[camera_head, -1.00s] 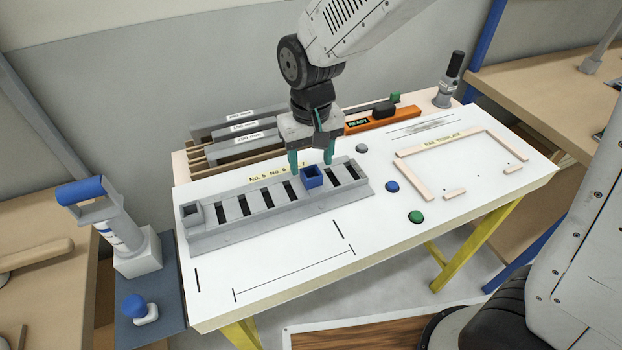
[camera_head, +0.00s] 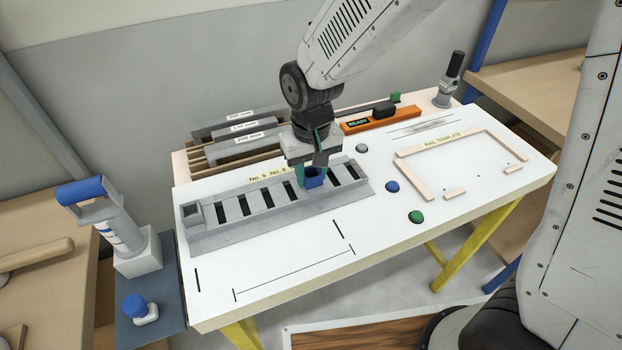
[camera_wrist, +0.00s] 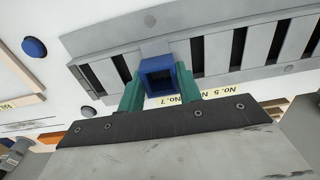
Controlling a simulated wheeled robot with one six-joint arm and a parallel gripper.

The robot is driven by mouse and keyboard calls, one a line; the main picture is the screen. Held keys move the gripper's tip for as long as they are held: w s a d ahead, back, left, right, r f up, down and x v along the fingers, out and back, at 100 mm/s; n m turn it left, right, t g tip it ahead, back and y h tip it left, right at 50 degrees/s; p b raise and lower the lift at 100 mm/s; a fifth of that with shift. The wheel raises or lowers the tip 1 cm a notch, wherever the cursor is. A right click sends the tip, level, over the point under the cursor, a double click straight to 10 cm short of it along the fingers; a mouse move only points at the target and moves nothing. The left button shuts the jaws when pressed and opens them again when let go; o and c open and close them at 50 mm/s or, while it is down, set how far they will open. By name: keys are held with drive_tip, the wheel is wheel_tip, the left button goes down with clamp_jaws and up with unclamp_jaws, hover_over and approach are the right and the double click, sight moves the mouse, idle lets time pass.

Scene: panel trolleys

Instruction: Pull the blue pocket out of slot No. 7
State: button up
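The blue pocket (camera_head: 315,180) is a small square open-topped box at slot No. 7 of the grey slotted rail (camera_head: 215,240). My gripper (camera_head: 313,174) is down at the pocket, pointing at the rail. In the wrist view, its teal fingers (camera_wrist: 160,88) lie against both sides of the blue pocket (camera_wrist: 158,67), which shows its hollow top. The fingers look shut on it. The pocket's lower part is hidden, and it appears still seated at the rail. The No. 7 label (camera_wrist: 160,101) shows beside it in the wrist view.
A grey pocket (camera_head: 193,213) stands at the rail's left end; several dark slots lie open between. Blue (camera_head: 392,187), green (camera_head: 416,217) and grey (camera_head: 362,148) buttons sit to the right. An orange READY device (camera_head: 382,119) and labelled grey bars (camera_head: 240,145) are behind. The front tabletop is clear.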

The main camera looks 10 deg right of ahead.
drive_tip(key=shift+r, duration=0.45)
drive_tip(key=shift+r, duration=0.55)
drive_tip(key=shift+r, duration=0.1)
drive_tip(key=shift+r, duration=2.8)
